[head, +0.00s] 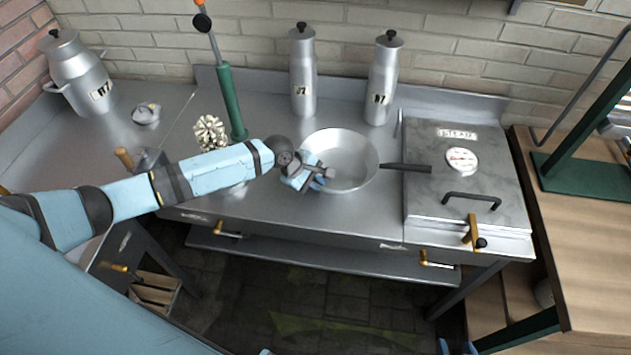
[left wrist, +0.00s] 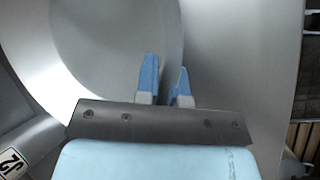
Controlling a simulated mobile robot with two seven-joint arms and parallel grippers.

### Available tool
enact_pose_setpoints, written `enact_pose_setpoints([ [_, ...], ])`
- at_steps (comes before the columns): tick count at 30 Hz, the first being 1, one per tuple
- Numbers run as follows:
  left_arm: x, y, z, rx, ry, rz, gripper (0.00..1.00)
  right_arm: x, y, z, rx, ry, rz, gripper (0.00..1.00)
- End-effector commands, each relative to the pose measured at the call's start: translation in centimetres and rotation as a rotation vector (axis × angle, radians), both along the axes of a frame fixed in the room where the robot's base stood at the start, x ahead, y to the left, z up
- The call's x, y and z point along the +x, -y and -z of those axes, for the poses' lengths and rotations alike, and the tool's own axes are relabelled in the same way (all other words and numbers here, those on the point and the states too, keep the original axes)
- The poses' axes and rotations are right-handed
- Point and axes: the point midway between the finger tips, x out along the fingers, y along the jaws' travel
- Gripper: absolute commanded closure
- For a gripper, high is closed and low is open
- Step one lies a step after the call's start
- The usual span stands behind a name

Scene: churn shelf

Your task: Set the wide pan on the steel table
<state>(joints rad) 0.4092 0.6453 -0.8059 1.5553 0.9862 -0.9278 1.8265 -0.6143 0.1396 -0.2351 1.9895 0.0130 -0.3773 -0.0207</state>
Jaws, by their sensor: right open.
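The wide pan (head: 345,150) is a round, pale metal pan over the steel table (head: 270,205), with a dark handle pointing right across the steam box's left edge. It looks level; I cannot tell whether its base touches the table. My left gripper (head: 322,176) is at the pan's left front rim. In the left wrist view its blue fingers (left wrist: 166,85) stand close together on either side of the rim of the pan (left wrist: 110,50), shut on it. My right gripper (head: 456,348) barely shows at the bottom edge, open, apart from the pan.
The steam box (head: 440,185) with a gauge stands right of the pan. Two metal bottles (head: 303,80) (head: 381,85) stand behind it. A green stand (head: 232,105), a whisk-like head (head: 209,132) and a milk churn (head: 82,75) are left. Bare steel lies in front of the pan.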

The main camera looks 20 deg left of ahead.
Motion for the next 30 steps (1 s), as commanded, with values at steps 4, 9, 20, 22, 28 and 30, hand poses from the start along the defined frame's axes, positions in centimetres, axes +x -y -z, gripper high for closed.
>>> enact_pose_setpoints([
  [4, 0.0, 0.0, 0.0, 0.000, -0.001, 0.000, 0.67, 0.0, 0.0, 0.0, 0.000, 0.001, 0.000, 0.52],
  [9, -0.1, 0.0, 0.1, 0.001, -0.003, 0.001, 0.67, 0.1, 0.0, -0.2, 0.001, 0.004, 0.000, 0.52],
  [20, -1.2, -1.8, -3.3, 0.002, 0.001, 0.001, 0.67, 0.1, 0.0, -0.3, 0.001, 0.007, 0.001, 0.52],
  [22, -1.7, -2.5, -4.7, 0.002, 0.003, 0.001, 0.67, 0.1, 0.0, -0.3, 0.001, 0.006, 0.001, 0.52],
  [28, -2.9, -4.5, -8.6, 0.003, 0.004, 0.000, 0.67, 0.1, 0.0, 0.0, 0.001, 0.004, 0.001, 0.52],
  [30, -3.3, -5.0, -9.6, 0.001, 0.003, 0.001, 0.67, 0.0, 0.0, 0.1, 0.001, 0.002, 0.000, 0.52],
])
